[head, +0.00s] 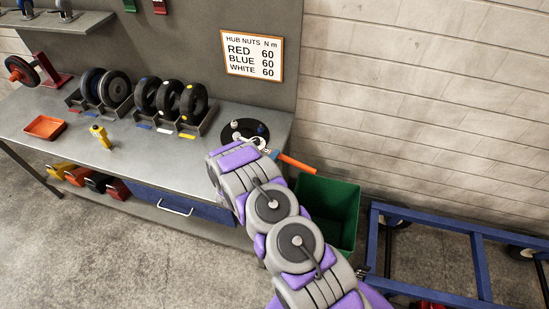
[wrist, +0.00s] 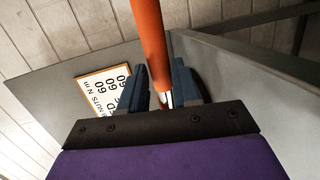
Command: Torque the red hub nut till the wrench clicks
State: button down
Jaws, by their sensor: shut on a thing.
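The torque wrench has an orange handle (head: 297,163) that sticks out past the bench's right end. Its pale metal head (head: 252,141) lies over the front of a dark round hub plate (head: 229,130) on the bench. A blue nut (head: 262,129) and a white nut (head: 234,123) show on the plate. I cannot make out the red nut; the wrench and my arm cover that part of the plate. In the wrist view, my gripper (wrist: 160,88) is shut on the wrench, whose orange handle (wrist: 149,38) rises between the dark fingers.
A sign (head: 252,55) on the back panel reads 60 for red, blue and white. Racked wheels (head: 145,96), an orange tray (head: 45,127) and a yellow tool (head: 100,136) sit on the bench. A green bin (head: 345,195) and blue cart frame (head: 480,260) stand at right.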

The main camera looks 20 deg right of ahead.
jog(key=shift+a, duration=0.1)
jog(key=shift+s+a+m+g, duration=0.25)
jog(key=shift+a+m+g, duration=0.05)
jog(key=shift+a, duration=0.2)
jog(key=shift+d, duration=0.1)
dwell(0.3)
